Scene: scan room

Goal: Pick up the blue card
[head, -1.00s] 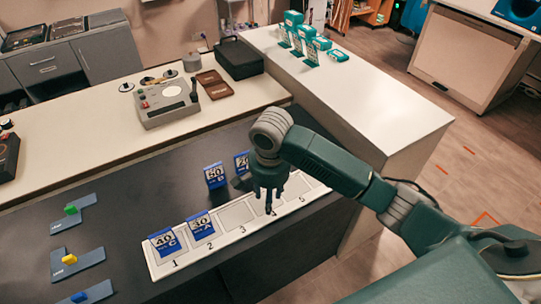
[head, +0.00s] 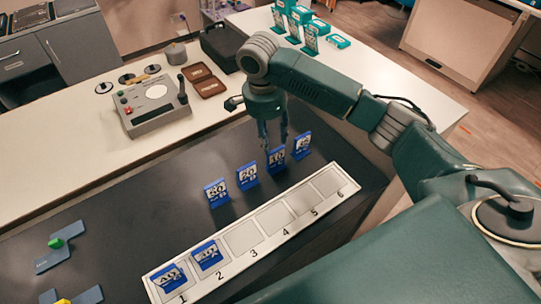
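Several blue cards with white number panels stand on the dark table. Behind the tray stands a row of blue cards: a left one (head: 217,193), a second (head: 247,175), a third (head: 277,160) and a right one (head: 302,146). My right gripper (head: 274,146) points down at the third card, its fingers apart near that card's top edge. Whether they touch it I cannot tell. My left gripper is out of view.
Teal cards and boxes (head: 311,38) stand on the white counter behind. A grey device (head: 155,105) and brown cases (head: 208,82) lie on the pale counter at left. Slots 3 to 6 are empty.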

